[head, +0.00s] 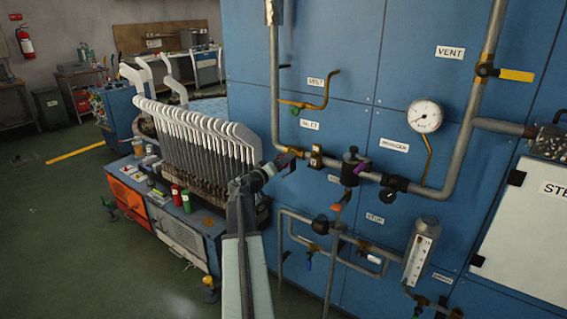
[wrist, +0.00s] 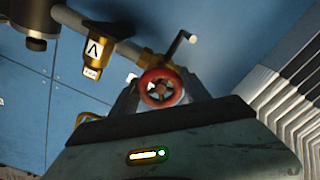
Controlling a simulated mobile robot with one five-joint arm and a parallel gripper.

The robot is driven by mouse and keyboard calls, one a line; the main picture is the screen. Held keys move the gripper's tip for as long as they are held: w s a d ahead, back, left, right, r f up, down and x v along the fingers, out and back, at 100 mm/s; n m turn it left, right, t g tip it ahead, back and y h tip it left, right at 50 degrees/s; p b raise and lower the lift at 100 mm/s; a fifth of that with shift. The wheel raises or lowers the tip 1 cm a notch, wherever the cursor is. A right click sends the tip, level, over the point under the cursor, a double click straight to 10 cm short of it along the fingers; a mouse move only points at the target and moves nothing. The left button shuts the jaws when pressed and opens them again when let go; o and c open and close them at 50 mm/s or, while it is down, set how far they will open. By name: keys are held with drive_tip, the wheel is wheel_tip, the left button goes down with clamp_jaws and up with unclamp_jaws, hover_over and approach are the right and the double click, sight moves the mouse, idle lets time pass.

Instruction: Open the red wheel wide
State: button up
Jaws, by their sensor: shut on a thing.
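In the wrist view, the red wheel (wrist: 148,76) is a small round handwheel with dark gaps between its spokes. It sits on a brass valve body at the end of a grey pipe. My gripper (wrist: 162,92) is shut on the wheel, one finger on each side of its rim. In the head view, my gripper (head: 287,160) is at the left end of the horizontal pipe, in front of the blue panel. The red wheel cannot be made out there. How far the wheel is turned cannot be told.
A rack of white-topped sock boards (head: 205,135) stands close on the left. Lower pipes (head: 300,240) run beneath. Green floor (head: 60,220) lies open at left.

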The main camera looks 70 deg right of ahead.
drive_tip(key=n, duration=0.4)
drive_tip(key=shift+n, duration=0.3)
drive_tip(key=n, duration=0.4)
drive_tip(key=shift+a+n, duration=0.1)
drive_tip(key=shift+n, duration=0.2)
drive_tip(key=n, duration=0.4)
drive_tip(key=shift+n, duration=0.3)
drive_tip(key=n, duration=0.4)
drive_tip(key=shift+r, duration=0.1)
drive_tip(key=n, duration=0.7)
drive_tip(key=shift+n, duration=0.3)
drive_tip(key=n, duration=0.3)
drive_tip(key=shift+n, duration=2.2)
